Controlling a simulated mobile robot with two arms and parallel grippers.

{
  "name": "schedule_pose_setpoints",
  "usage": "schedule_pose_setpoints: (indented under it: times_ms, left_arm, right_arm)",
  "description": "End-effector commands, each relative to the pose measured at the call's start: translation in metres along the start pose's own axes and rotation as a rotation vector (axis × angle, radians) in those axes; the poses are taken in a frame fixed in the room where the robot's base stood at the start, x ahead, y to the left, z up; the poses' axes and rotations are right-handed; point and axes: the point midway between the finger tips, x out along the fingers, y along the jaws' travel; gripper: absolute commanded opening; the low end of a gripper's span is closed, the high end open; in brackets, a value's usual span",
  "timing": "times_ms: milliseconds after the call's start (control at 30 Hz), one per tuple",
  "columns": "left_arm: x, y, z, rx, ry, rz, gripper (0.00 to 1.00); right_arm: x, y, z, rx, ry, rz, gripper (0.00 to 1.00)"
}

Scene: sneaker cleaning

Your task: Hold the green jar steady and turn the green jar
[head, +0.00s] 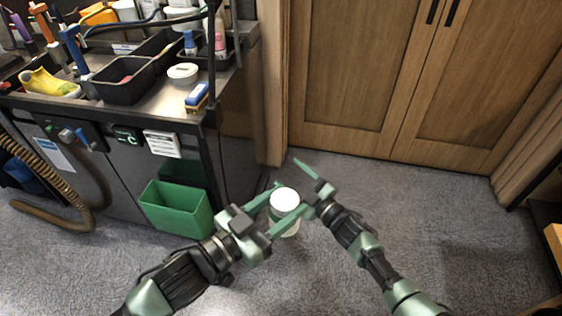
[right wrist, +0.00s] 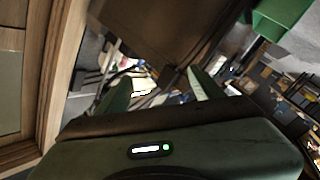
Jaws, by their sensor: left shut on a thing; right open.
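The green jar shows in the head view as a pale body (head: 290,228) with a round white lid (head: 285,197). It looks upright, above the grey floor in front of the bench. My left gripper (head: 291,198) is shut on the jar's body, with one green finger on each side below the lid. My right gripper (head: 292,178) is open, just right of and beyond the lid. One of its fingers points up and left; the other is hard to make out. In the right wrist view both fingers (right wrist: 158,90) are spread apart with no jar visible between them.
A metal workbench (head: 228,75) with black trays (head: 125,80), a yellow shoe (head: 48,84) and bottles stands at left. A green bin (head: 178,210) hangs on its front and also shows in the right wrist view (right wrist: 282,18). Wooden cabinet doors (head: 380,80) close the back.

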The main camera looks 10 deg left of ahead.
Motion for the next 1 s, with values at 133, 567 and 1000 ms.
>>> schedule_pose_setpoints:
  times_ms: [133,567,1000]
  left_arm:
    - [0.000,0.000,-0.001,0.000,0.002,0.000,0.00]
    - [0.000,0.000,-0.001,0.001,0.002,0.000,0.00]
    - [0.000,0.000,-0.001,0.001,0.002,0.000,0.00]
  right_arm:
    - [0.029,0.023,-0.068,-0.128,0.177,-0.046,0.67]
    - [0.045,0.024,-0.279,-0.619,0.744,-0.333,0.67]
    - [-0.074,-0.019,-0.338,-1.589,1.168,-1.303,0.67]
